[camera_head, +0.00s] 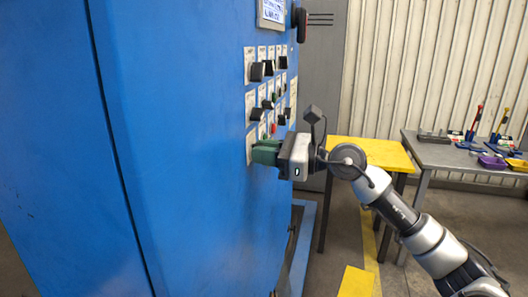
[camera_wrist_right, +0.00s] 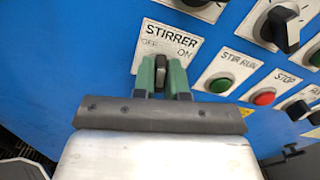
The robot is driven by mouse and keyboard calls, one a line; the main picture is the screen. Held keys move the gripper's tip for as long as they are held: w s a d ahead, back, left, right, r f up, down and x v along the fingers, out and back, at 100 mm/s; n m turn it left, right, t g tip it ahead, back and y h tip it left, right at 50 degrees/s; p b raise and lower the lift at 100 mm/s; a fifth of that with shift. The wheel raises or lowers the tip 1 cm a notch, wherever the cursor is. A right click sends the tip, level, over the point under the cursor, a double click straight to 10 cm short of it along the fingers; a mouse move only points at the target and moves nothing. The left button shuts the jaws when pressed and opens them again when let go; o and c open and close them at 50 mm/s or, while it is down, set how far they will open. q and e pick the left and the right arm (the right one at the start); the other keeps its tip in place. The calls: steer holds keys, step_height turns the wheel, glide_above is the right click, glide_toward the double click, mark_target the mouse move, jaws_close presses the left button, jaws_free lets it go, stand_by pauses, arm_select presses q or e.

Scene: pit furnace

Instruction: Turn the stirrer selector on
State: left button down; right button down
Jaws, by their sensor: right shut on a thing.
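The stirrer selector (camera_wrist_right: 160,68) is a dark knob on a white plate (camera_wrist_right: 184,42) marked STIRRER, OFF and ON, in the right wrist view. My right gripper (camera_wrist_right: 162,75) has its two green fingers on either side of the knob and is shut on it. The knob looks roughly upright in that view, its pointing end partly hidden by the fingers. In the head view the right gripper (camera_head: 262,153) meets the lower part of the blue cabinet's panel, and its fingers hide the selector there. My left gripper is not in view.
The blue cabinet (camera_head: 190,150) fills the left. Next to the selector are the green STIR RUN button (camera_wrist_right: 221,85) and the red STOP button (camera_wrist_right: 264,97). Other black knobs (camera_head: 257,71) are above. A yellow table (camera_head: 375,152) and a grey table (camera_head: 440,153) stand to the right.

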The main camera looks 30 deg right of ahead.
steer(key=shift+w+d+r+m+p, duration=0.1)
steer(key=shift+m+p, duration=0.6)
steer(key=shift+m, duration=1.45)
steer(key=shift+d+r+m+p, duration=0.1)
steer(key=shift+m+p, duration=0.55)
steer(key=shift+m, duration=1.5)
steer(key=c, duration=1.2)
jaws_free()
steer(key=shift+o, duration=0.2)
steer(key=shift+f, duration=0.15)
steer(key=b+v, duration=0.7)
steer(key=v, duration=0.3)
steer(key=shift+s+d+b, duration=0.2)
steer(key=shift+s+b, duration=0.1)
